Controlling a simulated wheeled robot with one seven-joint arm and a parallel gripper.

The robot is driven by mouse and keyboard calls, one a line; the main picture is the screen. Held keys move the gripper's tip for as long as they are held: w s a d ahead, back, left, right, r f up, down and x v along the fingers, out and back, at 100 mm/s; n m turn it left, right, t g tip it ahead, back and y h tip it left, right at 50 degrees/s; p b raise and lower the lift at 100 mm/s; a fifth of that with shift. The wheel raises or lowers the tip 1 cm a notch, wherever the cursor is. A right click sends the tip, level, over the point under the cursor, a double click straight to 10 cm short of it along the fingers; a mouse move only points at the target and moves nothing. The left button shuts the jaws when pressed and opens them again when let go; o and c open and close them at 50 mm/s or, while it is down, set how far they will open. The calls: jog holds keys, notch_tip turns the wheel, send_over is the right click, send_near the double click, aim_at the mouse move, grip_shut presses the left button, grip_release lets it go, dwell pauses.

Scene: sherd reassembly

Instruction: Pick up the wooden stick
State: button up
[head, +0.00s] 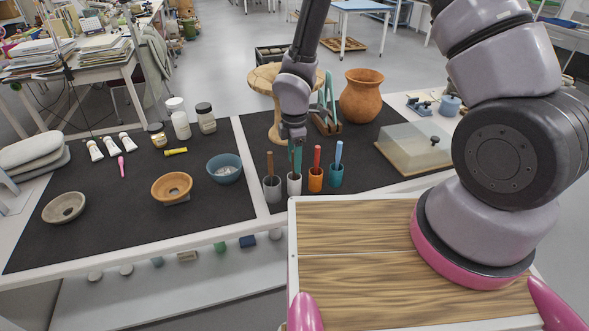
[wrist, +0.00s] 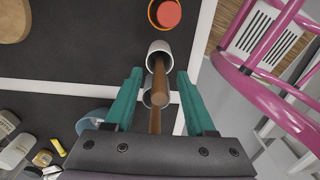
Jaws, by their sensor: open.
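Two brown wooden sticks stand in cups on the table. One stick (head: 269,163) is in the grey cup (head: 272,189). Another brown stick (wrist: 159,82) rises from the white cup (wrist: 158,48) in the wrist view, its round end towards the camera. In the head view my gripper largely hides it above the white cup (head: 294,185). My gripper (wrist: 159,74) points down with its teal fingers apart, one on each side of this stick; a gap shows on both sides. The gripper also shows in the head view (head: 296,161). The grey cup's stick (wrist: 155,122) lies lower in the wrist view.
The orange cup (head: 315,181) with a red stick and the teal cup (head: 336,176) with a blue stick stand close to the right. A blue bowl (head: 224,168) is to the left. A clay vase (head: 361,96) and round wooden stand (head: 265,75) are behind.

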notch_tip(320, 180, down, 2)
jog(key=shift+f, duration=0.2)
grip_shut()
jog(key=shift+r, duration=0.1)
notch_tip(320, 180, up, 10)
jog(key=shift+f, duration=0.1)
dwell(0.4)
